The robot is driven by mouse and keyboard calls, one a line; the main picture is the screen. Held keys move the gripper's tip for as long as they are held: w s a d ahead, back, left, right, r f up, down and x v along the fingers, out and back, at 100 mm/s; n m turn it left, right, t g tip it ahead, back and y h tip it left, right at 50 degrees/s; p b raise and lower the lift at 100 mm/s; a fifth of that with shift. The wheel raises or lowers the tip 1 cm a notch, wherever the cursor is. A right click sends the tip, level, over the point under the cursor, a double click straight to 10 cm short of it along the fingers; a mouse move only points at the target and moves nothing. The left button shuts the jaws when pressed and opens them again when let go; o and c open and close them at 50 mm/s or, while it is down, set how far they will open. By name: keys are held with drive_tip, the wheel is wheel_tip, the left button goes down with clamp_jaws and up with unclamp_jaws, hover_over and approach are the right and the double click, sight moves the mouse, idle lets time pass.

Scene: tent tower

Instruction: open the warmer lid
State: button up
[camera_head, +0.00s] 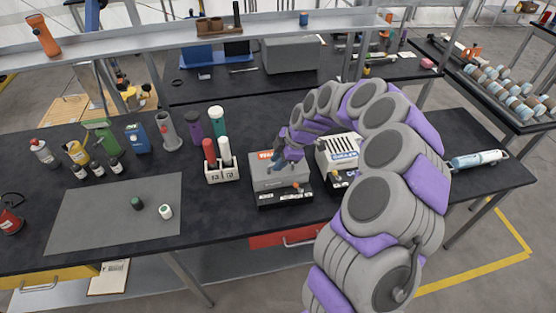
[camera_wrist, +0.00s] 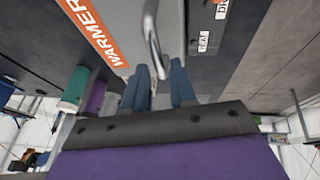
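The warmer (camera_head: 282,187) is a grey box with a dark front base and an orange label, standing on the black bench. Its grey lid (camera_head: 279,172) looks closed. In the wrist view the orange WARMER label (camera_wrist: 95,34) and a curved metal handle (camera_wrist: 151,30) are close up. My gripper (camera_head: 278,161) is over the warmer's top. In the wrist view its two blue fingers (camera_wrist: 161,84) are apart, with the handle's bent end at the gap between their tips. I cannot tell whether they touch it. My gripper hides part of the warmer's top in the head view.
A white-and-grey device (camera_head: 340,152) stands close right of the warmer. A rack with red and white bottles (camera_head: 222,174) stands close left. A grey mat (camera_head: 115,215) with two small vials lies at left. A shelf (camera_head: 200,36) runs above the bench's back.

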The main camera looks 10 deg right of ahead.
drive_tip(key=c, duration=0.3)
clamp_jaws()
drive_tip(key=shift+a, duration=0.1)
drive_tip(key=shift+r, duration=0.15)
